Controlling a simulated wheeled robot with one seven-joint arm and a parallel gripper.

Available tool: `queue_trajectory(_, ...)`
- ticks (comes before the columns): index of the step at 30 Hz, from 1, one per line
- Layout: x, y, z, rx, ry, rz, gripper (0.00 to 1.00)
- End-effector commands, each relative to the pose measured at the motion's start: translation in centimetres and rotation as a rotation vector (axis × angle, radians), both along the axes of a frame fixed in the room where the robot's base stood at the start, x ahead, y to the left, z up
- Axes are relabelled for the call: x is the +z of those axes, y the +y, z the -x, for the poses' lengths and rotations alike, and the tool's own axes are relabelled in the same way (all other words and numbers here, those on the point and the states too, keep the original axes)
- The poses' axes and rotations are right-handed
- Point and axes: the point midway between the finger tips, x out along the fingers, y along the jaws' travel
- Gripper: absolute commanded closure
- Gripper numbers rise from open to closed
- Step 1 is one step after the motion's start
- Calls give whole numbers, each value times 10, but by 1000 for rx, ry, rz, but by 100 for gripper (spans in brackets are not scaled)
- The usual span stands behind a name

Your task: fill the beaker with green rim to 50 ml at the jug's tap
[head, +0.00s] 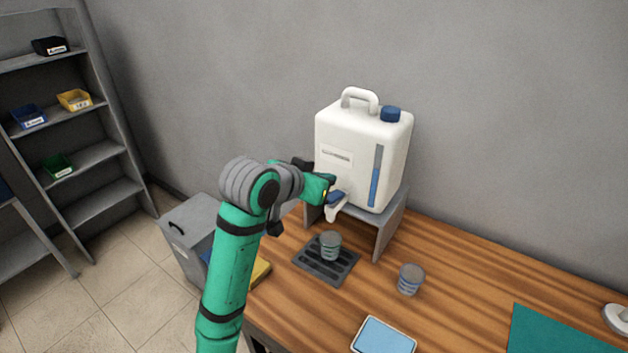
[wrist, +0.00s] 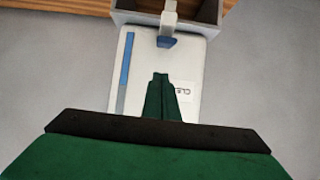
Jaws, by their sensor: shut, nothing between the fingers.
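The white jug (head: 350,135) stands on a grey stand and has a blue level strip on its front. Its tap (head: 333,212) with a blue lever (head: 336,197) sticks out low on the front. In the wrist view, the tap (wrist: 169,12) and lever (wrist: 166,41) show upside down at the top. A small beaker (head: 330,246) stands upright on the drip grate below the tap; its rim looks faintly greenish, and its water level cannot be read. My gripper (head: 330,181) is shut and empty, in front of the jug close above the lever; contact cannot be told.
A second beaker (head: 410,279) with a greyish rim stands to the right on the wooden table (head: 460,283). A tablet (head: 383,338) lies near the front, and a green mat (head: 555,332) lies at the right. The grey stand (head: 391,226) flanks the tap.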

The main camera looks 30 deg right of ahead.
Motion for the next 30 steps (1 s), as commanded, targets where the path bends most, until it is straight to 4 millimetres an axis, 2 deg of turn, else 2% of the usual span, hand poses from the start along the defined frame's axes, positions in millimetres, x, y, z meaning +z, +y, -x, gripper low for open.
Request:
queue_trajectory(2, -8, -10, -4, 0, 2, -1, 100)
queue_trajectory(6, -28, -1, -2, 3, 1, 1, 100)
queue_trajectory(10, -38, 3, -1, 4, 1, 1, 100)
queue_trajectory(30, -48, 8, 0, 5, -12, 40, 100)
